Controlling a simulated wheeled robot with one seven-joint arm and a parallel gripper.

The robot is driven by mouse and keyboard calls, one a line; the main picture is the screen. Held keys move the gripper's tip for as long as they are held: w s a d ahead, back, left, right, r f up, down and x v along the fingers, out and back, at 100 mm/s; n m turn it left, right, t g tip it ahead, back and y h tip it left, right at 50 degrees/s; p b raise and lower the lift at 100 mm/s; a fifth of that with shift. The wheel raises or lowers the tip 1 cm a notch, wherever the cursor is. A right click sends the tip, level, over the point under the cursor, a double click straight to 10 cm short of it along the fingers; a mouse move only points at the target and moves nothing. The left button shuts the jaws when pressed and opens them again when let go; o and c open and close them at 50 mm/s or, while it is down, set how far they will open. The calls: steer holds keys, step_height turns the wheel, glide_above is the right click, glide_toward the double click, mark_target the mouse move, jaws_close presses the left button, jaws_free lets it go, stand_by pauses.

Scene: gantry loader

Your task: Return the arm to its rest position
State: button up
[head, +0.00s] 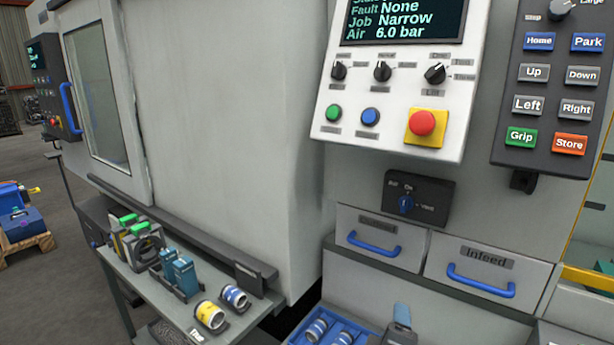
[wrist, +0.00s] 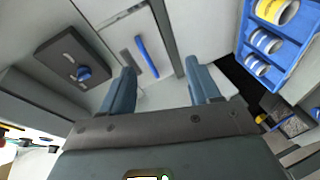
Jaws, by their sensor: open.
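My gripper shows in the wrist view (wrist: 162,86) with its two blue-grey fingers wide apart and nothing between them. A drawer front with a blue handle (wrist: 147,57) lies beyond the fingers, apart from them. In the head view one blue-grey finger (head: 402,315) rises at the bottom edge, right of the blue tray; the rest of the arm is out of frame. The blue tray (head: 352,327) holds several white-and-blue rings. In the wrist view the tray (wrist: 283,62) is at the upper right, with a yellow-banded ring at its top.
The control panel (head: 400,85), button pendant (head: 548,90) and rotary switch (head: 418,199) are above two drawers, the left one (head: 378,243) and the Infeed one (head: 485,272), both shut. A side bench (head: 150,290) at left carries clamps, blue blocks and two rings. The floor at far left has a loaded pallet (head: 25,245).

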steer(key=s+d+f+m+y, duration=0.1)
steer(key=s+f+m+y, duration=0.2)
steer(key=s, duration=1)
steer(key=s+f+m+y, duration=0.15)
steer(key=s+f, duration=0.35)
steer(key=s, duration=0.7)
steer(key=s+d+r+m, duration=0.1)
steer(key=s+r+m, duration=0.2)
steer(key=s+r, duration=0.4)
steer(key=s+d+r+m+y, duration=0.1)
steer(key=s+r+m, duration=0.3)
steer(key=s, duration=0.9)
step_height(320, 180, up, 3)
steer(key=shift+d, duration=0.75)
